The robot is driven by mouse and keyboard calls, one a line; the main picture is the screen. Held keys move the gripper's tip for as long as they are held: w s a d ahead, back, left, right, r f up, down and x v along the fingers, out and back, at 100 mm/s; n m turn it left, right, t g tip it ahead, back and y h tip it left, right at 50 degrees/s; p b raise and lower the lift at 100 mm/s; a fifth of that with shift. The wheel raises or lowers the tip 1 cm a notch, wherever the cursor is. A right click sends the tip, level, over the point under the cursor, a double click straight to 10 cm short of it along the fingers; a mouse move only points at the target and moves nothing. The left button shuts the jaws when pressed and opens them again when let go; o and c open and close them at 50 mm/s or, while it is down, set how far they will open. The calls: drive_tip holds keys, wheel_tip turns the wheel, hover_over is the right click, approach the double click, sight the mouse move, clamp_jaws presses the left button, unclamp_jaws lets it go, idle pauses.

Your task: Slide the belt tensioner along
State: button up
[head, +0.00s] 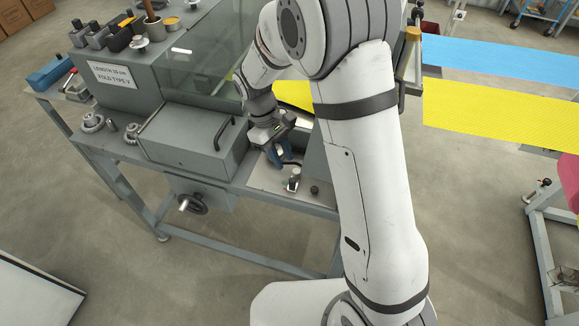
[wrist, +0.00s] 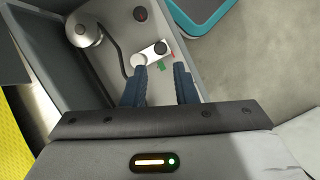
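The belt tensioner appears to be a small pale metal slide with a black knob (wrist: 155,52), fixed on the grey machine bed. It also shows in the head view as a small silver piece (head: 293,182). A green mark and a red mark lie beside it on the bed in the wrist view. My gripper (wrist: 160,69) has two blue fingers spread apart with nothing between the tips; the tips are close to the slide's near side. In the head view my gripper (head: 284,158) is low over the bed, just behind the silver piece. Contact cannot be told.
A round metal part (wrist: 85,29) with a black cable and a dark red button (wrist: 140,14) are on the bed near the slide. A grey box with a black handle (head: 224,132) stands left of my gripper. A handwheel (head: 192,204) juts from the machine front.

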sight(291, 179)
drive_tip(key=b+x, duration=0.5)
drive_tip(key=x, duration=0.2)
drive_tip(key=shift+f, duration=0.3)
drive_tip(key=shift+s, duration=0.1)
clamp_jaws()
